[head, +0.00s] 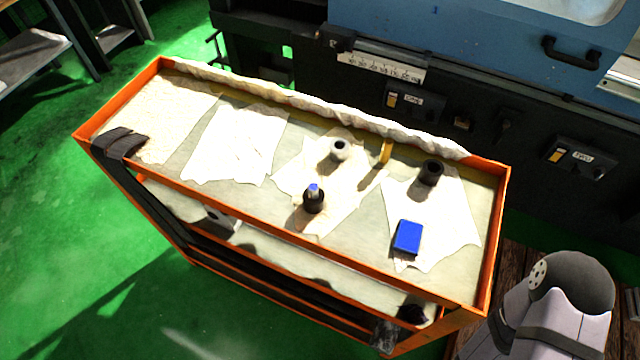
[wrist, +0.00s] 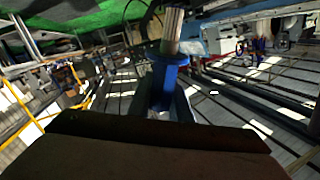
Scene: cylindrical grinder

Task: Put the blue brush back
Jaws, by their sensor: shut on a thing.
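In the wrist view, the blue brush (wrist: 168,78) stands out beyond my gripper (wrist: 165,118). It has a blue body and a pale, ribbed end (wrist: 172,30) pointing up the picture. My gripper shows as a wide dark brown block along the bottom and is shut on the brush. My gripper and the held brush do not show in the head view.
An orange-rimmed cart (head: 250,218) carries pale cloths, a black holder with a blue-tipped item (head: 314,197), a grey cylinder (head: 340,150), a dark cylinder (head: 431,172) and a blue box (head: 407,237). The blue-and-black grinder (head: 480,60) stands behind.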

